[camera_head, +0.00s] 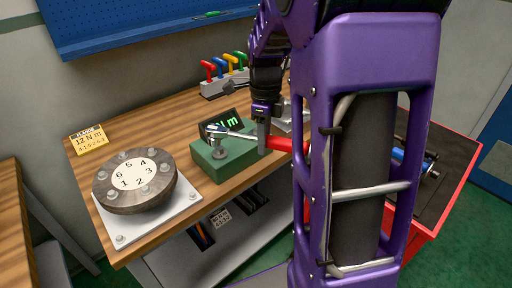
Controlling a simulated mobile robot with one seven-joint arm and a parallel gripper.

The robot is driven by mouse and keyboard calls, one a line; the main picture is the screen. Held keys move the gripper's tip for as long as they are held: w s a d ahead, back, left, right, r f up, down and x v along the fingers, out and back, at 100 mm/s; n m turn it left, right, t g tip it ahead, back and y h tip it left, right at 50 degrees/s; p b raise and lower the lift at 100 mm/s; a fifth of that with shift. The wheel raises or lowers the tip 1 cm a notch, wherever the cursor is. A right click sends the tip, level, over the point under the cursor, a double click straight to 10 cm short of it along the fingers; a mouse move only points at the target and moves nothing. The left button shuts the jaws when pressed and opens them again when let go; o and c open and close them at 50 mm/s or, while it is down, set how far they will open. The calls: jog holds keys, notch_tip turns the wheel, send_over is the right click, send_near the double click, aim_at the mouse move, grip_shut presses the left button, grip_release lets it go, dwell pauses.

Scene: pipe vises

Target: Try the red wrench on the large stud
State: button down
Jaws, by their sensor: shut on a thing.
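My gripper (262,136) is shut on the red wrench, close to its red handle (283,145). The wrench's metal shaft (238,134) runs left from my gripper over the green block (212,170). The wrench's head end is at the top of an upright metal stud (217,149) on that block. I cannot tell whether the head is seated on the stud or just above it. My purple arm hides the far end of the handle and the block's right surroundings. I cannot make out a second stud on the block.
A lit display (222,122) stands behind the block, partly covered. A round numbered flange with bolts (138,182) sits on a white plate at left. A yellow card (88,140) lies behind it. A rack of coloured handles (225,82) stands at the back. A red cart (452,190) is at right.

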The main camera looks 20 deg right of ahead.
jog(key=shift+w+d+r+m, duration=0.2)
jog(key=shift+w+r+m, duration=0.1)
jog(key=shift+r+m, duration=0.25)
jog(key=shift+r+p, duration=0.1)
jog(key=shift+p, duration=0.4)
jog(key=shift+f+b, duration=1.05)
jog(key=shift+f, duration=0.6)
jog(key=shift+f+b, duration=0.65)
jog(key=shift+f, duration=1.15)
dwell(1.0)
jog(key=shift+s+a, duration=0.15)
jog(key=shift+s, duration=0.1)
jog(key=shift+s+a+m, duration=0.1)
jog(key=shift+a+m, duration=0.05)
jog(key=shift+m, duration=0.2)
jog(key=shift+s+a+m+p, duration=0.55)
jog(key=shift+a+m+p, duration=0.15)
jog(key=shift+p, duration=0.25)
dwell(1.0)
